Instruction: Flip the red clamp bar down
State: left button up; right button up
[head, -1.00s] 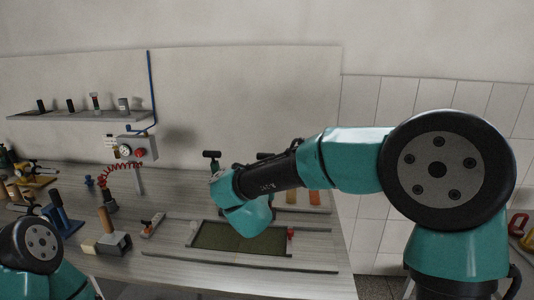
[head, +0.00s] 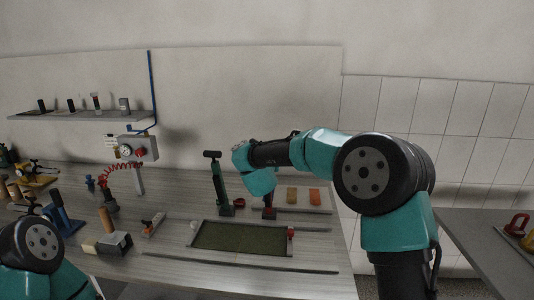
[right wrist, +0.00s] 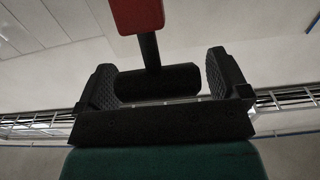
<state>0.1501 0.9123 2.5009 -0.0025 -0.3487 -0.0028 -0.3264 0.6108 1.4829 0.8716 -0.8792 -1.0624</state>
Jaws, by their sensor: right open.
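The red clamp bar (head: 268,201) stands on a black base at the back of the bench, with its upper part hidden behind my right wrist. In the right wrist view the red bar (right wrist: 137,14) enters from the top and ends in a black stem with a black crosswise handle (right wrist: 158,82). My right gripper (right wrist: 160,68) is open, with one finger on each side of this handle. I see gaps at the handle's ends; whether a finger touches it is unclear. The green clamp bar (head: 219,184) stands upright to its left with a black T-handle. My left gripper is out of view.
A framed dark green panel (head: 240,237) lies in front of the clamps, with a small red knob (head: 291,233) at its right side. Orange and tan blocks (head: 303,196) lie to the right. A gauge box (head: 138,148) with a red coiled hose stands at the left.

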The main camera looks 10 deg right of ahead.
jog(key=shift+w+d, duration=0.15)
jog(key=shift+w, duration=0.2)
jog(key=shift+c, duration=0.2)
jog(key=c, duration=1.2)
